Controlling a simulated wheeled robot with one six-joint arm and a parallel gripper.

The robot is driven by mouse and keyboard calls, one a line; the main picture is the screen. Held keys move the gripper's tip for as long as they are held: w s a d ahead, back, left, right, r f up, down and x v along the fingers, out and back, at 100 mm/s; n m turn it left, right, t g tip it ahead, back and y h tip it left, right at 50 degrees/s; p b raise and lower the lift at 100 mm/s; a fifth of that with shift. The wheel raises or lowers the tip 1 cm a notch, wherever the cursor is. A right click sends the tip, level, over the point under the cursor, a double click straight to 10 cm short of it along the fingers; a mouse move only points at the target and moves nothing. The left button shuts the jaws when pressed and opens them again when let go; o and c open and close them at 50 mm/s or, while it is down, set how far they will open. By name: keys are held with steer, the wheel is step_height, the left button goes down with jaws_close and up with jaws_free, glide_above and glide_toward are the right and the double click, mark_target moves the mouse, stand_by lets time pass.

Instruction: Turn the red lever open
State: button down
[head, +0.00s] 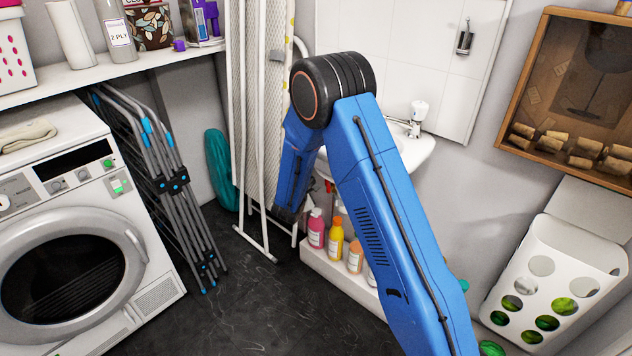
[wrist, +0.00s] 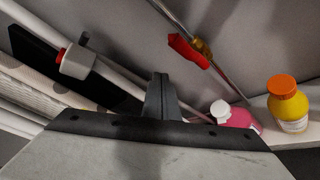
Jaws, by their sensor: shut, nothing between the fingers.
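The red lever (wrist: 187,50) sits on a brass valve (wrist: 204,48) on a thin metal pipe (wrist: 232,88) in the wrist view. It slants down to the right, close beside the pipe. My gripper (wrist: 160,78) shows as one narrow dark tip, shut and empty. In the picture the tip is below and left of the lever, with a gap between them; the depth between them is hard to tell. In the head view a small red piece (head: 330,187), probably the lever, shows under the white sink (head: 408,150). My blue arm hides much of that area and my fingertips.
A pink bottle (wrist: 238,118) and a yellow bottle with an orange cap (wrist: 288,105) stand right of my gripper. More bottles line a white ledge (head: 325,265) under the sink. An ironing board (head: 252,100) leans on the left. The dark floor (head: 250,310) in front is clear.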

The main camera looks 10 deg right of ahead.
steer(key=s+a, duration=0.3)
steer(key=s, duration=0.4)
steer(key=shift+s+a, duration=0.15)
steer(key=shift+a, duration=0.05)
